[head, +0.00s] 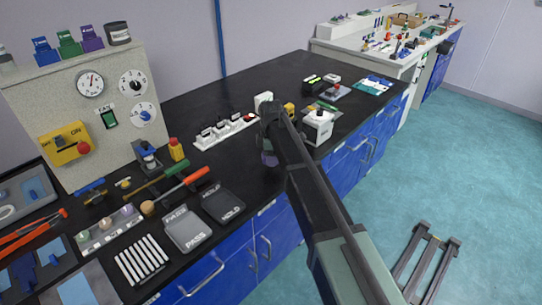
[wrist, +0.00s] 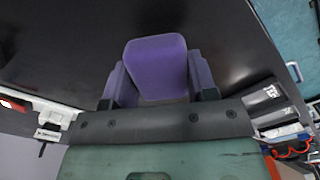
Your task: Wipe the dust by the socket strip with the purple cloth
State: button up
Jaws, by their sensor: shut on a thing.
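The purple cloth (wrist: 157,66) is a folded block between the two fingers of my gripper (wrist: 158,88) in the wrist view. My gripper is shut on it. In the head view a small bit of the purple cloth (head: 269,159) shows below the end of my arm, over the black bench top near its front edge. I cannot tell whether it touches the bench. The white socket strip (head: 226,130) lies just left of my gripper, with several dark plugs in it. The wrist view shows a white end of it (wrist: 45,113) at the left. I cannot make out any dust.
A white boxy device (head: 317,127) stands close right of my arm. The PASS tray (head: 187,231) and HOLD tray (head: 223,205) lie to the left front, near red-handled and green-handled tools. A large panel with dials (head: 85,110) stands at left. Bare black bench lies behind the strip (head: 200,100).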

jog(key=shift+r+p, duration=0.5)
jog(key=shift+r, duration=0.5)
notch_tip(320, 180, up, 3)
jog(key=p, duration=0.3)
